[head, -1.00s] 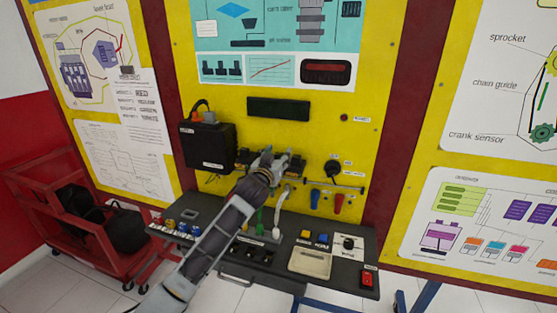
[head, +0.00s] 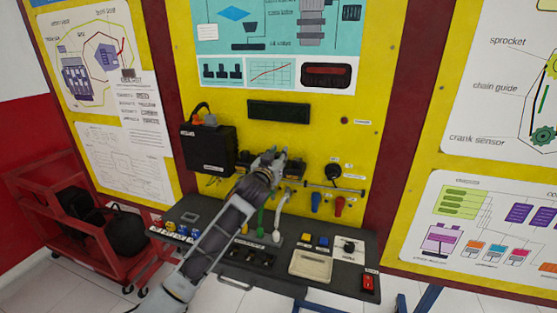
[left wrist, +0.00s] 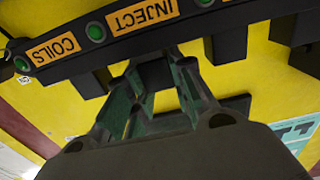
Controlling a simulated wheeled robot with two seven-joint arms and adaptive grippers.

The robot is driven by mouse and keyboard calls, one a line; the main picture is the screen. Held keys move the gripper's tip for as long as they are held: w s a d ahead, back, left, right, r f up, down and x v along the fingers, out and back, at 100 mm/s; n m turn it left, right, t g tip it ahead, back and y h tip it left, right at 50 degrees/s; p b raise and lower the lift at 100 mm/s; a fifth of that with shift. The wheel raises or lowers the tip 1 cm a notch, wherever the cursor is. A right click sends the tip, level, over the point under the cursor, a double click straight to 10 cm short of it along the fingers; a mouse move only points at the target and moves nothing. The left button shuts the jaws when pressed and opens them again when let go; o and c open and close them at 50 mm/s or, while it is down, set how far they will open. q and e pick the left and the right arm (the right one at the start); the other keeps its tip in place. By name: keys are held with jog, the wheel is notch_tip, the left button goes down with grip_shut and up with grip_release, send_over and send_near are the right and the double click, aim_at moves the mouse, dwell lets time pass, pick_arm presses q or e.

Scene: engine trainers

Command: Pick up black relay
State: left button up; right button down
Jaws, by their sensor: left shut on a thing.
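A black relay (left wrist: 157,73) shows in the left wrist view as a dark block below the labelled black strip, between my fingers. My left gripper (left wrist: 160,84) is shut on this relay, with one finger on each side. In the head view my left gripper (head: 268,160) is at the row of relays on the yellow panel, and it hides the held relay there. In the wrist view the relay's upper end meets the strip, and I cannot tell whether it is still seated. My right gripper is not in view.
The black strip (left wrist: 120,41) carries COILS and INJECT labels and green lights. Other black blocks (left wrist: 226,45) sit close beside my fingers. A black box (head: 208,148) is left of the gripper. A dark console shelf (head: 325,269) with switches lies below.

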aim_at(278, 155)
pick_arm(q)
notch_tip(278, 155, up, 7)
jog(key=shift+r, duration=0.1)
jog(key=shift+r+b, duration=0.3)
jog(key=shift+r, duration=0.6)
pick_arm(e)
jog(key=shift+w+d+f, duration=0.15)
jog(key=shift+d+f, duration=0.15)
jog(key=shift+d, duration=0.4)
